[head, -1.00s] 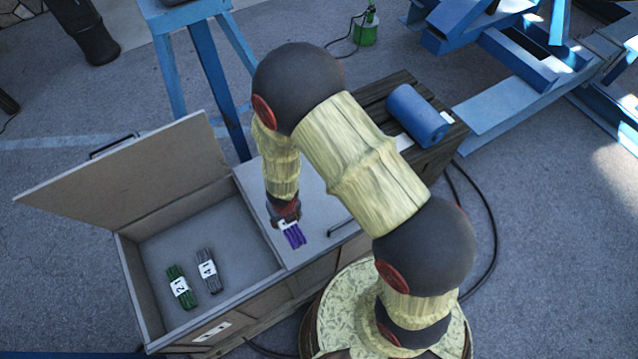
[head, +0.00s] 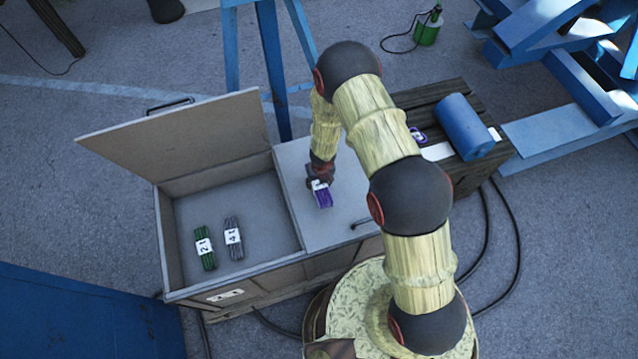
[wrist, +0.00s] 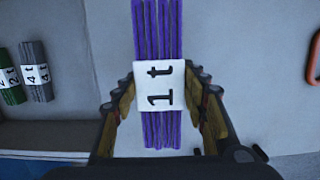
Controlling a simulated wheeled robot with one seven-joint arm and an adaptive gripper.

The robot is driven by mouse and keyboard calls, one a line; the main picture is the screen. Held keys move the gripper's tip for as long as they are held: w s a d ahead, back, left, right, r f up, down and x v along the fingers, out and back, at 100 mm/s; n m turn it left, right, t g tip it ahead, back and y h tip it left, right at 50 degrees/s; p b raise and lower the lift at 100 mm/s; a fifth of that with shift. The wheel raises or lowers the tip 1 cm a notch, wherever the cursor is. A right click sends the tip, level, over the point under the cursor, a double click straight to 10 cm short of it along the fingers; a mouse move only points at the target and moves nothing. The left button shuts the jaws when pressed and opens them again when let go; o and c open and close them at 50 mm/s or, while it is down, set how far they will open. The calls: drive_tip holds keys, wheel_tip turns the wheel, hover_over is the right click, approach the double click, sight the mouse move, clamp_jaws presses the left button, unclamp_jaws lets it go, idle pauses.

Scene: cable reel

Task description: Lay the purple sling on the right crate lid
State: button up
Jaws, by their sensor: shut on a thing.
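The purple sling (head: 323,198) is a short bundle of purple strands with a white "1 t" label. My gripper (head: 319,178) is shut on it. In the wrist view the sling (wrist: 157,130) runs lengthwise between the fingers, at its label. The right crate lid (head: 293,180) is a closed, flat grey panel, and the sling is over it, near its middle. I cannot tell whether the sling touches the lid.
The left lid (head: 180,140) stands open. A green sling (head: 203,246) and a grey sling (head: 233,238) lie in that compartment. A black handle (head: 361,223) is near the right lid's front. A blue cylinder (head: 465,127) and a small purple item (head: 417,135) rest on the dark wooden crate (head: 480,172).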

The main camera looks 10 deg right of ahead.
sight(319, 185)
drive_tip(key=shift+w+d+f, duration=0.2)
drive_tip(key=shift+w+f, duration=0.45)
drive_tip(key=shift+f, duration=1.65)
drive_tip(key=shift+f, duration=0.1)
drive_tip(key=o, duration=1.4)
drive_tip(key=shift+b, duration=0.3)
